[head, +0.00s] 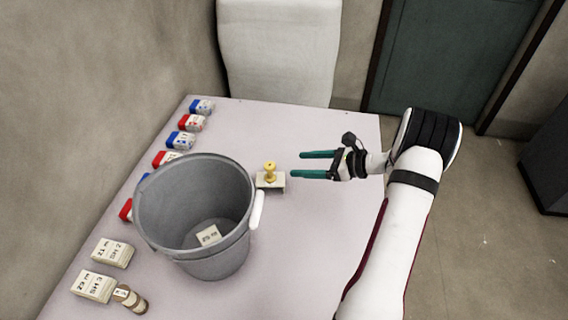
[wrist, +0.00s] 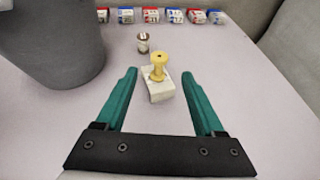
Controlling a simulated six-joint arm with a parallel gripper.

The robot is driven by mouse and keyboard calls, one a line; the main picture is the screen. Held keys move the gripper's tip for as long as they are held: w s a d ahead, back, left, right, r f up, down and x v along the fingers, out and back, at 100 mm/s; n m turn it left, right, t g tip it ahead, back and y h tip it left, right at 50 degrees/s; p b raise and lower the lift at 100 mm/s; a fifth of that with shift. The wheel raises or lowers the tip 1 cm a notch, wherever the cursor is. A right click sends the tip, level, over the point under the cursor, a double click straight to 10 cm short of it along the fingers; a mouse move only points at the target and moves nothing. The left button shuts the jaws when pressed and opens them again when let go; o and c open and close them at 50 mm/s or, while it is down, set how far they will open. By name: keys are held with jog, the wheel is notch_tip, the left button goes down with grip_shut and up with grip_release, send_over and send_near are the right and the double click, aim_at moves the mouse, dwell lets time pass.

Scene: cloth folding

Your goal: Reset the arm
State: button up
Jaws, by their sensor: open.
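My gripper (head: 305,165) has two teal fingers and is open and empty above the right part of the table. In the wrist view my gripper (wrist: 160,75) has its fingers spread, with a yellow knob-shaped piece (wrist: 158,66) on a pale block (wrist: 159,90) showing between and beyond the tips. In the head view the yellow piece (head: 270,171) stands upright on the pale block (head: 275,184), left of the fingertips and apart from them. My white arm reaches in from the lower right.
A grey bucket (head: 160,215) with a labelled block (head: 208,235) inside stands left of centre. Red and blue boxes (head: 181,140) line the left edge. Pale labelled blocks (head: 93,286) and a small cylinder (head: 130,298) lie at front left. The table (head: 300,240) is clear at right.

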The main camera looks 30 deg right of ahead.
jog(key=v, duration=0.3)
jog(key=shift+s+d, duration=0.1)
